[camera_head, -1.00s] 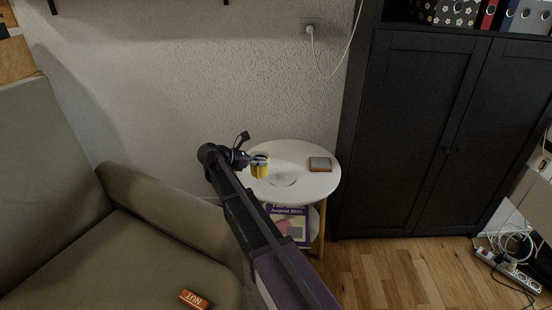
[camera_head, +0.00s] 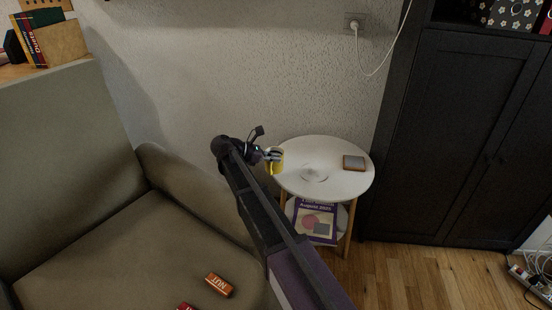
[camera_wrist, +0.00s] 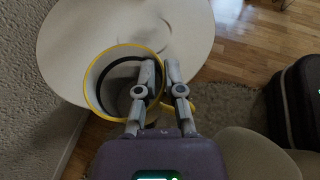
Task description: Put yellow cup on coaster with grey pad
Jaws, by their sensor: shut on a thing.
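The yellow cup (camera_head: 276,168) is held by my gripper (camera_head: 270,156) at the left edge of a round white side table (camera_head: 325,148). In the wrist view my gripper (camera_wrist: 160,68) is shut on the cup's wall, one finger inside the rim and one outside. The cup (camera_wrist: 91,84) has a yellow rim and a pale inside, and overlaps the table's edge. Its handle shows to the right, partly behind the fingers. The coaster with grey pad (camera_head: 354,163), square with a brown border, lies on the right of the tabletop with nothing on it.
A faint round clear or white item (camera_head: 315,174) lies mid-table. A magazine (camera_head: 316,222) is on the lower shelf. A grey sofa (camera_head: 110,245) with orange bar (camera_head: 219,284) is left; a dark cabinet (camera_head: 440,140) is right.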

